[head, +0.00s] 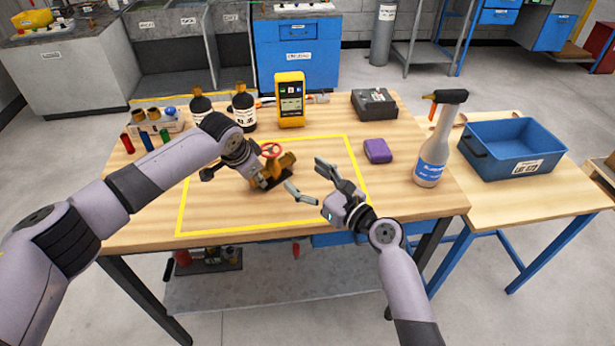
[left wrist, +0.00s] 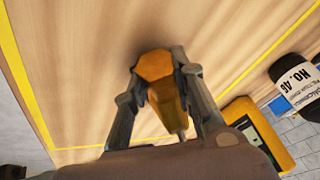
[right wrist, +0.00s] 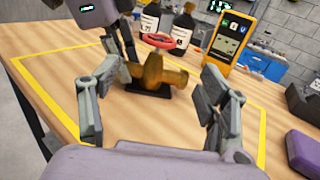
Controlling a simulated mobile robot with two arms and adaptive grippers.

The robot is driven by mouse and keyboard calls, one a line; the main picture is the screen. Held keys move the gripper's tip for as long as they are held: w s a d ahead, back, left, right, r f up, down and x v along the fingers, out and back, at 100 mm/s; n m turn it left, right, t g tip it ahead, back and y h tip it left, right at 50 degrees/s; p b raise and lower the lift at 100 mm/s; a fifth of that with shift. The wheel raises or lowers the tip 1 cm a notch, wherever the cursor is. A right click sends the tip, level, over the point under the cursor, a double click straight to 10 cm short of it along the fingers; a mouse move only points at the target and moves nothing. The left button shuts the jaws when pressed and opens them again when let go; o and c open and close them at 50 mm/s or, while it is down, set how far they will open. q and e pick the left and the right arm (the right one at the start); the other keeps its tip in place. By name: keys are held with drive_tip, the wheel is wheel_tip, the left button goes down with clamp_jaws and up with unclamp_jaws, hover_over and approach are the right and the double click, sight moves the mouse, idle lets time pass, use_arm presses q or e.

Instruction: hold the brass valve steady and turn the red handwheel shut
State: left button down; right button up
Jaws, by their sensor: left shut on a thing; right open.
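The brass valve (head: 287,160) sits on a small dark base inside the yellow taped outline.
Two dark bottles (head: 243,108) and a yellow meter (head: 290,100) stand behind the valve. A purple block (head: 377,151), a black box (head: 374,104) and a spray bottle (head: 432,150) are to the right. A blue bin (head: 512,150) sits on the side table. The taped area's front is clear.

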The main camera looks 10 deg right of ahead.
sight(281, 153)
drive_tip(key=shift+w+a+f+n+g+y, duration=0.2)
drive_tip(key=shift+w+f+n+g+y, duration=0.25)
drive_tip(key=shift+n+g+y, duration=0.2)
drive_tip(key=shift+w+d+f+n+g+y, duration=0.15)
drive_tip(key=shift+w+d+n+g+y, duration=0.1)
drive_tip(key=shift+w+n+g+y, duration=0.25)
drive_tip(key=shift+w+d+f+n+g+y, duration=0.1)
drive_tip(key=shift+w+d+n+g+y, duration=0.1)
drive_tip(key=shift+w+n+g+y, duration=0.25)
drive_tip(key=d+g, duration=0.1)
drive_tip(key=w+d+r+n+g+y, duration=0.1)
drive_tip(key=shift+d, duration=0.3)
drive_tip(key=shift+w+d+r, duration=0.1)
drive_tip(key=shift+w+r, duration=0.05)
drive_tip(key=x, duration=1.1)
drive_tip(key=shift+w+a+r, duration=0.15)
drive_tip(key=shift+a+r, duration=0.1)
drive_tip(key=shift+a, duration=0.15)
drive_tip(key=shift+c, duration=0.6)
drive_tip(key=c, duration=1.1)
